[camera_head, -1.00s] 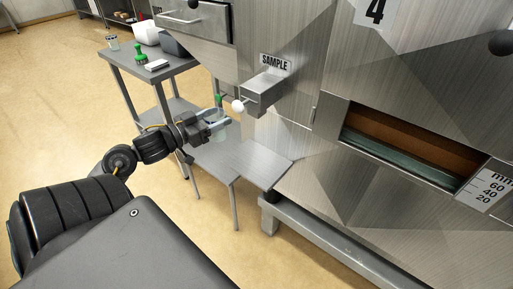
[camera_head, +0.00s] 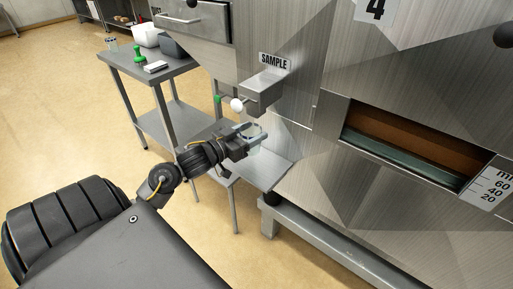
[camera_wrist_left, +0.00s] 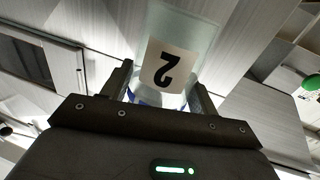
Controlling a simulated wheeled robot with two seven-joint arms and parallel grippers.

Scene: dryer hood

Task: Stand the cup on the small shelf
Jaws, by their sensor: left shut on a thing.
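My left gripper (camera_head: 247,139) is shut on a clear cup (camera_head: 252,133), mostly hidden by the fingers in the head view. In the left wrist view the cup (camera_wrist_left: 188,30) sits between the two fingers (camera_wrist_left: 160,92). It is see-through, with a white label marked 2 and a blue band. The small shelf (camera_head: 268,170) is a flat metal plate on the machine's front, below the sample spout. The gripper and cup are above this shelf in the picture; I cannot tell the exact gap. My right gripper is not in view.
The SAMPLE spout (camera_head: 264,90) with a white knob (camera_head: 236,105) and green end juts out just above the cup. A metal side table (camera_head: 190,66) at upper left carries a green-handled item (camera_head: 138,54) and containers. A metal frame rail (camera_head: 320,232) runs below the shelf.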

